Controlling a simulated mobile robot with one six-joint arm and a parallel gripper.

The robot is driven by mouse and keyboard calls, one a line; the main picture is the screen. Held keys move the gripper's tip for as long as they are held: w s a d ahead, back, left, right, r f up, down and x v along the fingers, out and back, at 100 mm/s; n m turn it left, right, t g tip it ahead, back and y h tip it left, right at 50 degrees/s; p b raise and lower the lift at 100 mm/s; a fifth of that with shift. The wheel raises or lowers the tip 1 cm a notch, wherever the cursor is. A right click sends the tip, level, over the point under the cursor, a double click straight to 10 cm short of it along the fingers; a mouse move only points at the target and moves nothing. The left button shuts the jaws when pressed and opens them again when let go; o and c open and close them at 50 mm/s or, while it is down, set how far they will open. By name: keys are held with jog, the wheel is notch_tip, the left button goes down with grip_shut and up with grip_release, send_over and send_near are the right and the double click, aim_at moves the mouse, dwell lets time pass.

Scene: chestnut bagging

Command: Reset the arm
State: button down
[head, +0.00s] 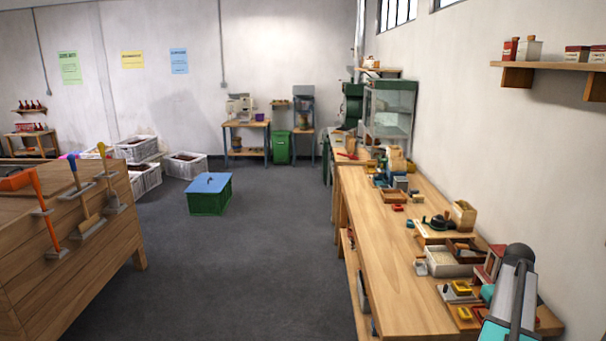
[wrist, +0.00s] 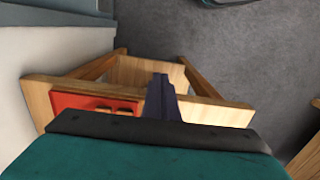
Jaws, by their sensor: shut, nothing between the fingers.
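My gripper (wrist: 162,82) shows in the wrist view as dark fingers pressed together, pointing away from the camera. Nothing is held between them. Below the fingers is a small wooden stand (wrist: 213,112) with a red piece (wrist: 75,104) on its left part. The fingers overlap the stand in the picture; I cannot tell the height between them. In the head view my grey and teal arm reaches up at the lower right, over the near end of the long workbench (head: 390,290). The fingertips cannot be made out there.
A wooden counter (head: 70,240) stands at the left. A green box with a blue lid (head: 209,200) sits on the open grey floor. A wall shelf (head: 550,67) juts out at upper right.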

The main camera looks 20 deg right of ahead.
jog(key=w+a+f+n+g+y+b, duration=0.1)
jog(key=w+a+f+b, duration=0.15)
jog(key=a+f, duration=1.25)
jog(key=w+a+f+n+g+b, duration=0.1)
jog(key=w+a+f, duration=0.2)
jog(key=a+f, duration=1.2)
jog(key=s+a+f+g+b, duration=0.1)
jog(key=s+a+f, duration=0.4)
jog(key=a, duration=0.3)
jog(key=s+a+f+n+g+b, duration=0.1)
jog(key=s+a+f, duration=0.5)
jog(key=s+a, duration=0.2)
jog(key=s+a+f+g+h+b, duration=0.1)
jog(key=s+a+f+b, duration=0.1)
jog(key=s+a+f, duration=0.3)
jog(key=s+a, duration=0.1)
jog(key=a, duration=0.3)
jog(key=shift+s+a+f+n+g, duration=0.25)
jog(key=shift+s+a+n+g, duration=0.05)
jog(key=shift+s+a, duration=0.1)
